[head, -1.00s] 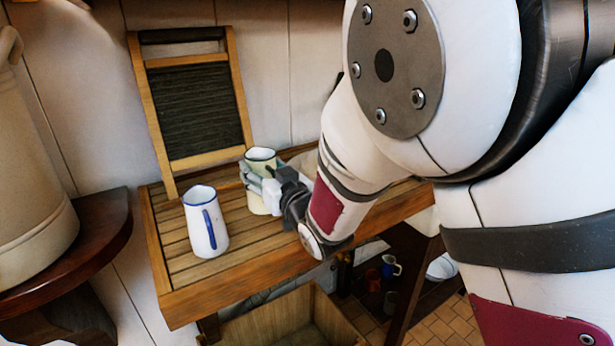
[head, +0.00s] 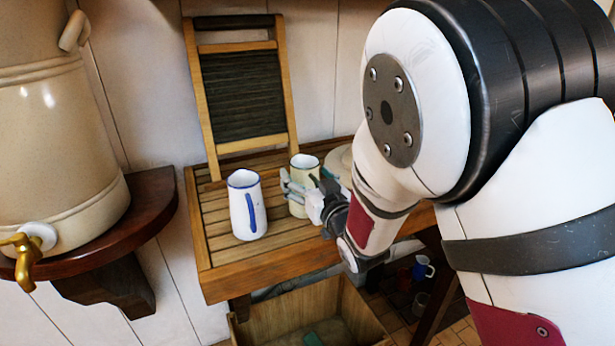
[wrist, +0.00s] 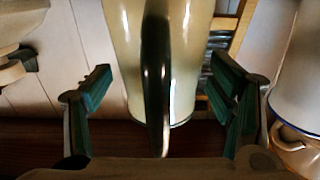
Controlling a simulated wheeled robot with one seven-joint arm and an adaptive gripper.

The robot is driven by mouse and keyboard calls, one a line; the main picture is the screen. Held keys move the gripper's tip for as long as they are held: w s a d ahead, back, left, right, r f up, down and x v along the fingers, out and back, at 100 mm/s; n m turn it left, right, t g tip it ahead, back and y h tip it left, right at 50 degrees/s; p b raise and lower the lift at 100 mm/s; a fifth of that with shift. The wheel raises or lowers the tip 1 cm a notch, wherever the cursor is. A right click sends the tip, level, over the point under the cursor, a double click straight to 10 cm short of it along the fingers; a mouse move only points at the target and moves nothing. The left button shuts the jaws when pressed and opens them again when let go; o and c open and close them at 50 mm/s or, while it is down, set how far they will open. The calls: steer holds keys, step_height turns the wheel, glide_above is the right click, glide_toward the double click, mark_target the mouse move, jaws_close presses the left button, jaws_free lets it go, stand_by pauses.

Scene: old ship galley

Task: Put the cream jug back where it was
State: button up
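The cream jug (head: 303,163) stands upright on the slatted wooden table (head: 222,270), right of a white jug with a blue handle (head: 243,207). The fingers of my gripper (wrist: 163,88) are spread to either side, with gaps visible near the base. The far side of the jug is hidden.
A washboard (head: 199,95) leans on the wall behind. A pale round item (head: 338,160) is right of the cream jug, partly behind my arm. A large urn with a brass tap (head: 60,150) stands on a dark shelf (head: 150,205) at left. An open wooden box (head: 270,318) is below.

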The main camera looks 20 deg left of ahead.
steer(key=shift+r, duration=0.2)
steer(key=v, duration=1.2)
steer(key=shift+b, duration=0.45)
steer(key=w+d+r+m+h, duration=0.1)
steer(key=d+r+m+h, duration=0.3)
steer(key=d, duration=0.7)
steer(key=w+d+r+m+h, duration=0.15)
steer(key=d+h, duration=0.35)
steer(key=d, duration=0.6)
steer(key=s+d+r+m+g+h, duration=0.1)
steer(key=s+d+m+g+h, duration=0.1)
steer(key=s+d, duration=0.5)
steer(key=s+d+r+m+g+h, duration=0.1)
steer(key=s+d+g, duration=0.4)
steer(key=s, duration=1.1)
steer(key=d+m+h, duration=0.1)
steer(key=d, duration=0.2)
steer(key=shift+d, duration=0.35)
